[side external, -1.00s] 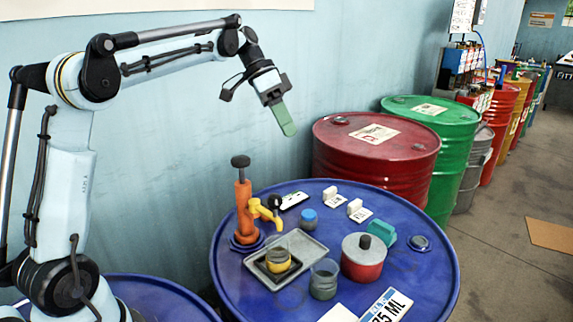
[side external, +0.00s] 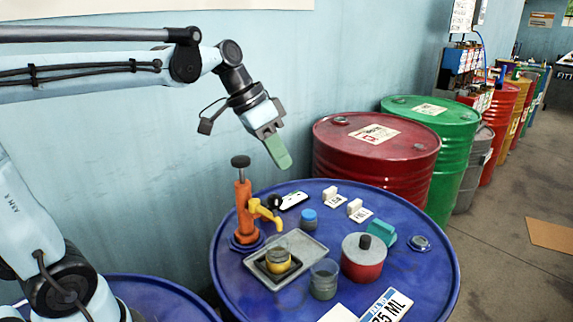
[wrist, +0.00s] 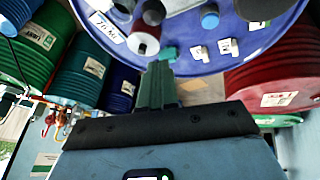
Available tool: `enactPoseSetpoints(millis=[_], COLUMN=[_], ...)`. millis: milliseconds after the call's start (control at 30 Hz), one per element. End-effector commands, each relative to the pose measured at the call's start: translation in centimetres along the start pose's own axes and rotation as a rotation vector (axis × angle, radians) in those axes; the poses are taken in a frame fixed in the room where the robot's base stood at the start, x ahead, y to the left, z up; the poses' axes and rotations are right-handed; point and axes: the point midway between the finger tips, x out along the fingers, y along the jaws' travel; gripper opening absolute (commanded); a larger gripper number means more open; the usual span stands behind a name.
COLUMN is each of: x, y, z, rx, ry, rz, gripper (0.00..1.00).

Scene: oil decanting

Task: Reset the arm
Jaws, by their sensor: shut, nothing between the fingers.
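My gripper (side external: 280,157) is shut and empty, its green fingers together and pointing down, high above the back of the blue drum top. In the wrist view my gripper (wrist: 158,72) also shows with its fingers together. An orange pump with a yellow spout (side external: 243,208) stands on the blue drum (side external: 420,285), below and left of my gripper. A glass jar with yellow oil (side external: 278,262) stands on the grey tray (side external: 312,250) under the spout. A second jar with dark contents (side external: 324,280) stands beside the tray.
On the drum top are a red pot (side external: 363,262), a teal block (side external: 381,236), a blue-capped bottle (side external: 309,219), white tags and a label card (side external: 388,305). A red drum (side external: 375,160) and a green drum (side external: 450,130) stand behind. The air around my gripper is clear.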

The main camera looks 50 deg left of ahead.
Motion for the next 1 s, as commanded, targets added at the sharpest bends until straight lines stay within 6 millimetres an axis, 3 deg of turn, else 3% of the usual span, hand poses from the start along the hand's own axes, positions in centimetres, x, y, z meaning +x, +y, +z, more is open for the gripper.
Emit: enactPoseSetpoints(millis=[100, 333, 600, 800, 1000], x=[1.1, 3.3, 5.0, 4.8, 2.5], y=[1.7, 3.5, 2.5, 1.6, 1.1], z=[2.6, 6.9, 10.9, 11.2, 8.3], rx=[-0.023, -0.066, -0.173, -0.195, 0.024], ry=[0.042, 0.135, 0.209, 0.212, 0.081], rz=[-0.061, -0.152, -0.302, -0.362, -0.36], gripper=[0.0, 0.0, 0.0, 0.0, 0.0])
